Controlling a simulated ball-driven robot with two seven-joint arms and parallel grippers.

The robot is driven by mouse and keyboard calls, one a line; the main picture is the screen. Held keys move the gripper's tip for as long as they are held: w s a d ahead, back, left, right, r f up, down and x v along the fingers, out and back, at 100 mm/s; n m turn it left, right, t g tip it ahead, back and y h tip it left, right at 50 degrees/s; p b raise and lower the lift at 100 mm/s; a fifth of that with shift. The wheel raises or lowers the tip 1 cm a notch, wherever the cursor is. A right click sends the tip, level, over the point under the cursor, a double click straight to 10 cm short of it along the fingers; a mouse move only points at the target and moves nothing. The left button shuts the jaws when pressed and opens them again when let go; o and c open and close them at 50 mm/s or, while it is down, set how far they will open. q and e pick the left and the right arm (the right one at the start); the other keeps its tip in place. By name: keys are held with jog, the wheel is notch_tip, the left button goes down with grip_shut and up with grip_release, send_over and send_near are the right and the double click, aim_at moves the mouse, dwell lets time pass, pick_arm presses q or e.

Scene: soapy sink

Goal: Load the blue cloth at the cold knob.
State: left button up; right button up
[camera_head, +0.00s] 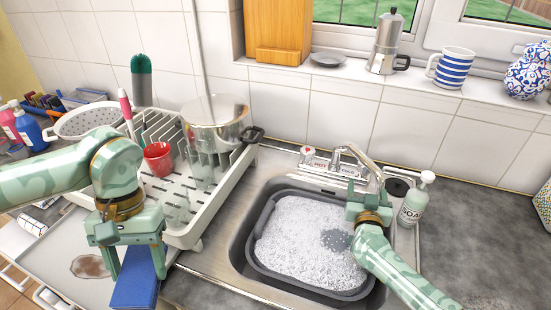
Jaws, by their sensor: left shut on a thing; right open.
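The blue cloth (136,291) hangs below my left gripper (135,262), which is shut on it at the lower left, over the grey tray. My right gripper (365,188) is open at the right rim of the sink, by the chrome tap (352,160). A hot knob with a red mark (308,151) shows at the left of the tap. I cannot make out the cold knob; my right gripper covers part of the tap's right side.
The sink holds a grey basin (254,264) of foam. A soap bottle (414,200) stands just right of my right gripper. A dish rack (205,217) with a red cup (158,158), glasses and a pot fills the left. The counter at the right (475,230) is mostly clear.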

aim_at(365, 173)
pick_arm(q)
notch_tip(365, 173, down, 5)
jog(key=b, duration=0.3)
jog(key=shift+w, duration=0.15)
pick_arm(e)
jog(key=x, duration=0.8)
jog(key=shift+w+f, duration=0.2)
jog(key=shift+f, duration=0.1)
pick_arm(q)
jog(key=shift+f+b, duration=0.1)
jog(key=shift+b, duration=0.3)
pick_arm(e)
jog(key=shift+w+r, duration=0.2)
jog(key=shift+w, duration=0.2)
jog(key=shift+r, duration=0.1)
